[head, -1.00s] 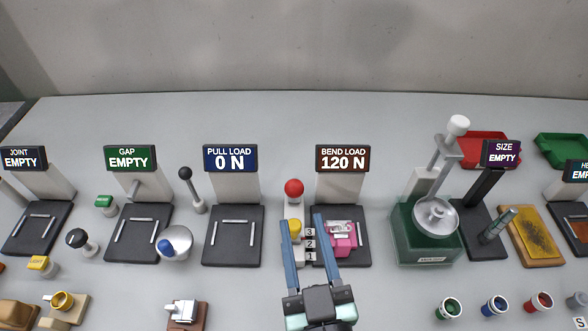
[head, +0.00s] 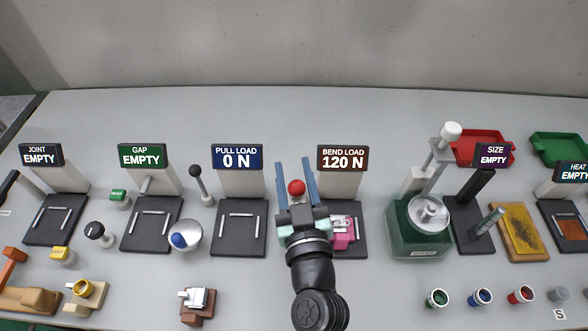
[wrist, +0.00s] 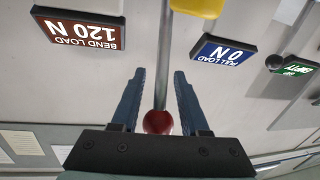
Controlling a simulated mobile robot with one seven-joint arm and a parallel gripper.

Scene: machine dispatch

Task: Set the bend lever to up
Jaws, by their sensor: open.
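The bend lever has a red ball knob (head: 296,188) and stands just left of the BEND LOAD station (head: 343,159), whose display reads 120 N. In the wrist view the red knob (wrist: 158,122) and its metal rod lie between my two blue fingers. My gripper (head: 294,163) is open, with one finger on each side of the lever and small gaps to the knob. In the wrist view my gripper (wrist: 160,72) also shows open. The lever's base is hidden behind my gripper in the head view. A pink part (head: 342,232) sits on the bend station.
The PULL LOAD station (head: 237,157) reads 0 N, with a black-knobbed lever (head: 195,171) on its left. A green press-like machine (head: 418,235) stands to the right. A yellow part (wrist: 197,7) shows beside the rod in the wrist view.

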